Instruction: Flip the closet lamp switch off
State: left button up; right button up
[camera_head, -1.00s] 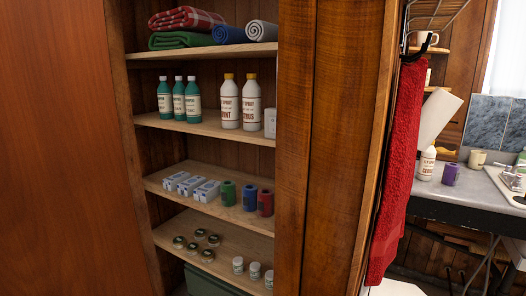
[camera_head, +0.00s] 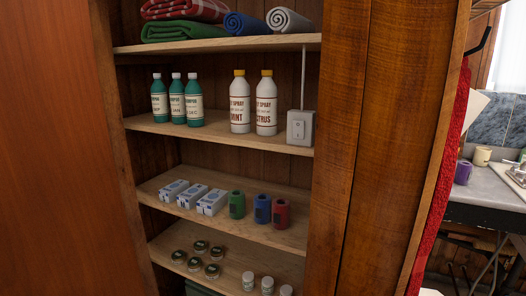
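A small grey switch box (camera_head: 301,128) is at the right end of the closet's second shelf, against the side wall. A light rocker shows on its front; I cannot tell which way it is set. A thin pale conduit (camera_head: 304,78) runs up from the box to the shelf above. No lamp shows in view. Neither of my grippers is in view.
The closet shelves (camera_head: 215,134) hold rolled blankets (camera_head: 188,30), green bottles (camera_head: 176,99), white spray bottles (camera_head: 239,102), boxes, coloured rolls and jars. A brown panel (camera_head: 45,150) stands at left. A wooden side panel (camera_head: 380,130), a red towel (camera_head: 446,180) and a counter (camera_head: 485,185) are at right.

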aim_at(298, 126)
jog(key=i+j+z, duration=0.2)
jog(key=i+j, duration=0.2)
jog(key=j, duration=0.25)
jog(key=i+j+z, duration=0.1)
jog(key=j, duration=0.25)
jog(key=i, duration=0.05)
